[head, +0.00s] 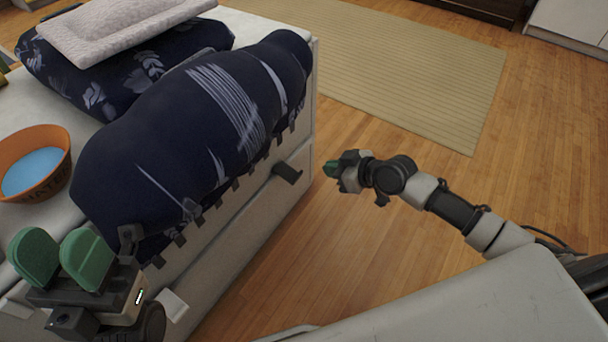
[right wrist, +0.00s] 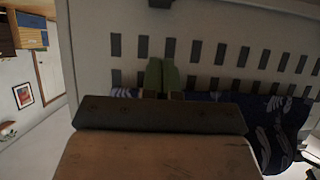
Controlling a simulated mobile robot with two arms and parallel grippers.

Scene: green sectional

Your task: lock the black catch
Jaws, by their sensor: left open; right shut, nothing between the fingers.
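The black catch (head: 287,172) is a small dark tab that sticks out from the side of the white unit (head: 262,215). My right gripper (head: 335,167), with green fingertips, is shut and empty, to the right of the catch with a gap between them in the head view. In the right wrist view its shut green fingers (right wrist: 161,76) point at the white slotted face. A dark piece (right wrist: 160,3) at that view's top edge may be the catch; I cannot tell.
A dark blue patterned cushion (head: 190,135) bulges over the unit's edge. Behind it is another dark cushion (head: 110,85) with a pale pillow (head: 115,25) on top. An orange bowl (head: 50,145) stands at left. Wooden floor (head: 400,135) and a beige rug (head: 410,75) lie clear at right.

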